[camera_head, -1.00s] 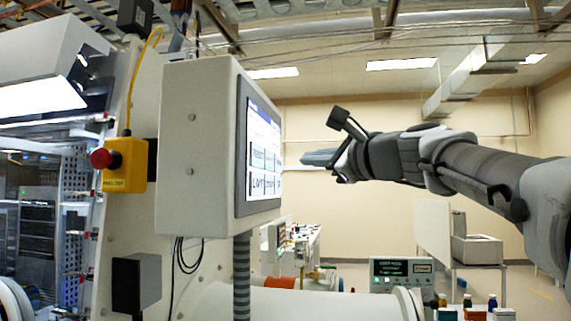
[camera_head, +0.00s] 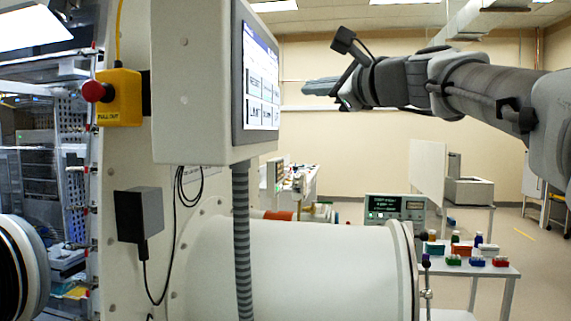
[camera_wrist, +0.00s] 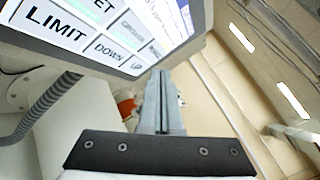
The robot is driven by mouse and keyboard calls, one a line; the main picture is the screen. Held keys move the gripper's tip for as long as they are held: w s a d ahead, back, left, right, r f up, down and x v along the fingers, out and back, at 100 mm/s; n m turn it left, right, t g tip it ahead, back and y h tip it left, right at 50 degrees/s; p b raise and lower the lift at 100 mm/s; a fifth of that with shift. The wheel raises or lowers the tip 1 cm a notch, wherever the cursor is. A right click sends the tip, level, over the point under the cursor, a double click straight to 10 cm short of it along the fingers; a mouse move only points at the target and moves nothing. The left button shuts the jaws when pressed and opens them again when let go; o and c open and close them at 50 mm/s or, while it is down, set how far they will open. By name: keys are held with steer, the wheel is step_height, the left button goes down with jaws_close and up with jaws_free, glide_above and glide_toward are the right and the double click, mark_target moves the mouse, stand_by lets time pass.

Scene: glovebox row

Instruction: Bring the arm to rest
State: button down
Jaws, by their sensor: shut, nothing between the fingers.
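My gripper (camera_head: 321,87) is at the end of my raised arm, which reaches in from the right in the head view. It points left toward the screen panel (camera_head: 262,75) on a grey box. In the wrist view my gripper (camera_wrist: 162,78) has its fingers together and empty, just below and right of the panel's edge. The panel (camera_wrist: 105,28) shows large buttons such as LIMIT, DOWN and UP. I cannot tell whether the fingertips touch anything; they look apart from the panel.
A yellow box with a red stop knob (camera_head: 119,97) hangs at left. A white cylinder (camera_head: 310,272) with a flanged end lies below the panel. A grey instrument (camera_head: 395,209) and a small table with coloured bottles and boxes (camera_head: 500,266) stand at right. The floor beyond has free room.

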steer(key=s+d+f+n+g+h, duration=0.3)
steer(key=s+f+n, duration=0.3)
steer(key=f, duration=0.8)
steer(key=s+d+f+n+g+h, duration=0.3)
steer(key=s+f+n, duration=0.4)
steer(key=s+f, duration=0.5)
steer(key=s+d+f+n+g+h, duration=0.3)
steer(key=s+f+n, duration=0.3)
steer(key=f, duration=1.2)
steer(key=s+g+h, duration=0.1)
steer(key=s, duration=0.2)
steer(key=shift+s+n, duration=0.3)
steer(key=shift+s, duration=0.05)
